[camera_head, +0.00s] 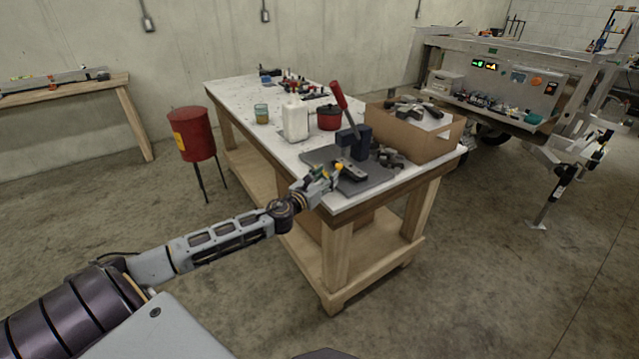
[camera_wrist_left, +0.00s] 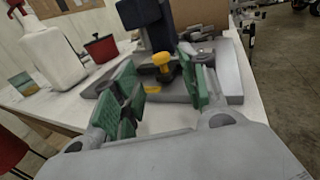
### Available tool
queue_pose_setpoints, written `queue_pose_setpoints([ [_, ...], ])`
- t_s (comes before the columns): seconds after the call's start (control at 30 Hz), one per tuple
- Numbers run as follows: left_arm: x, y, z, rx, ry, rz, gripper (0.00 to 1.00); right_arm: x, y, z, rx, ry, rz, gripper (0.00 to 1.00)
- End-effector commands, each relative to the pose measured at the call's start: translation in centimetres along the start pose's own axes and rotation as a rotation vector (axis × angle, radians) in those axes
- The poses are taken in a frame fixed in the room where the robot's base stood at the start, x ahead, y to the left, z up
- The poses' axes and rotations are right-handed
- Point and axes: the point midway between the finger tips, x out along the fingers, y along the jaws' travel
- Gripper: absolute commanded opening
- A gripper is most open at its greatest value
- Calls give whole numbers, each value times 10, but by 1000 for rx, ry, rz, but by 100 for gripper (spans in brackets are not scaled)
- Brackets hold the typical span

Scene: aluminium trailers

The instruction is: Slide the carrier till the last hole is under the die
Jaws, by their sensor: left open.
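A dark press with a red lever (camera_head: 340,96) stands on a grey base plate (camera_head: 366,184) near the bench's front right corner. A small carrier with a yellow knob (camera_wrist_left: 164,62) sits low at the press; the knob's far surroundings are partly hidden. In the left wrist view the press body (camera_wrist_left: 160,24) rises behind the knob. My left gripper (camera_head: 328,174) is at the plate's left edge. In the wrist view its green-padded fingers (camera_wrist_left: 168,92) are apart, with the knob beyond and between them, not gripped. The die and the carrier's holes cannot be made out. My right gripper is not in view.
A cardboard box (camera_head: 432,143) with metal parts stands right of the press, with loose dark parts between. The bench's front left top is clear.

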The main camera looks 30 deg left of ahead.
Motion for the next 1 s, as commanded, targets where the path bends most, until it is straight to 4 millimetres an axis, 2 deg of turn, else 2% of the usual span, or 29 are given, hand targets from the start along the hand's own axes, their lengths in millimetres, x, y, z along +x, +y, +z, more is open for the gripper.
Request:
queue_pose_setpoints([
  [0.5,-28,0,-1,1,2,0,43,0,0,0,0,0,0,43],
  [1.0,-34,0,0,1,0,-1,43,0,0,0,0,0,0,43],
])
